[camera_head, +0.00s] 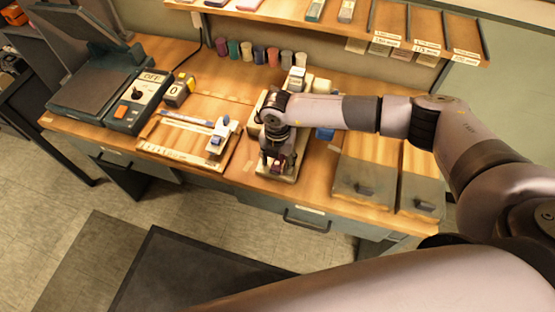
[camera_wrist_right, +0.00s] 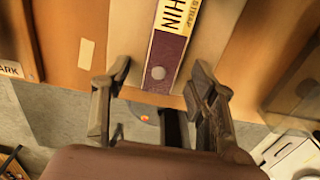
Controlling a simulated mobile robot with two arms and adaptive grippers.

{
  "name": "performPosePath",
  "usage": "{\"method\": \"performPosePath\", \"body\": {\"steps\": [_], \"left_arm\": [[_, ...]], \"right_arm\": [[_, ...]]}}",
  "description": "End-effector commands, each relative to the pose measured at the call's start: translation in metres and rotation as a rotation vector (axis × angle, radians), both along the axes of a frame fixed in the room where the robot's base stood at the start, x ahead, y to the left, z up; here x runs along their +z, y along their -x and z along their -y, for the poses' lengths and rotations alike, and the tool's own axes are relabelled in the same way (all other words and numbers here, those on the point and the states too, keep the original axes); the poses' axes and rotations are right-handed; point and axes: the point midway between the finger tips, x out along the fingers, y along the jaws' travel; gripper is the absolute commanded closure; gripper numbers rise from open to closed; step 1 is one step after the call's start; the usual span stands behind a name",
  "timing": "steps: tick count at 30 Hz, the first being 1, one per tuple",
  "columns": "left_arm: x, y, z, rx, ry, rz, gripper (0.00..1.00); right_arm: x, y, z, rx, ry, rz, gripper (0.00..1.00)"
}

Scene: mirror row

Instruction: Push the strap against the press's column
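My left gripper is out of view.
Left of the press is a pale tray or jig (camera_head: 182,157) with a blue-and-white slider. Several coloured rolls (camera_head: 259,54) stand behind. Grey-fronted wooden boards (camera_head: 366,170) lie to the right.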

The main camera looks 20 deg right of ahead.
Motion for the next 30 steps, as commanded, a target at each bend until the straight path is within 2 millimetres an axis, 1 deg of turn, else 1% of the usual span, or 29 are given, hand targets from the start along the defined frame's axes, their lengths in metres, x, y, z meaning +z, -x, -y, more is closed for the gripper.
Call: {"method": "performPosePath", "body": {"steps": [1, 2, 22, 23, 30], "left_arm": [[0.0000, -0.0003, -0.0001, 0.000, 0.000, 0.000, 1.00], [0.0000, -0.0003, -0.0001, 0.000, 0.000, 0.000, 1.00], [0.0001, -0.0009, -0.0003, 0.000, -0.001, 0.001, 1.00], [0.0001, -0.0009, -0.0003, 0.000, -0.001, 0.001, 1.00], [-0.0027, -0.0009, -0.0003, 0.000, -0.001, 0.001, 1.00]], "right_arm": [[0.0002, 0.0000, 0.0000, 0.000, 0.000, 0.000, 0.51], [0.0002, 0.0000, 0.0000, 0.000, 0.000, 0.000, 0.53], [0.0005, -0.0002, 0.0002, -0.001, 0.000, 0.000, 0.97], [0.0005, -0.0002, 0.0002, -0.001, 0.000, 0.000, 0.99], [-0.0004, -0.0036, 0.0041, -0.002, 0.001, 0.001, 0.99]]}}
